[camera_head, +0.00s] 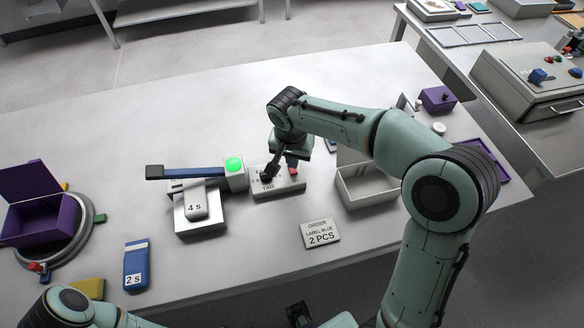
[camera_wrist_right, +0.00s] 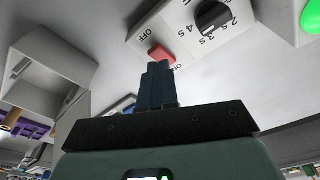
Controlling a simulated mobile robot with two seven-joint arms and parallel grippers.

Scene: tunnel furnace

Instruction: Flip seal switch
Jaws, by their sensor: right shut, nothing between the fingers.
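The red switch (camera_head: 294,170) sits on a light grey timer box (camera_head: 285,188) beside a dark dial. In the right wrist view the red switch (camera_wrist_right: 160,53) lies between the OFF and ON marks, and the dial (camera_wrist_right: 212,15) is near the second marks. My right gripper (camera_head: 291,160) is shut and empty, its tips right at the switch. In the right wrist view its fingertips (camera_wrist_right: 158,68) overlap the switch's lower edge; I cannot tell whether they touch. A dark part at the bottom edge may be my left gripper (camera_head: 300,314); its jaws are unclear.
An open grey bin (camera_head: 366,203) is to the right. An order card (camera_head: 320,234) lies in front. The back of the table is clear.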

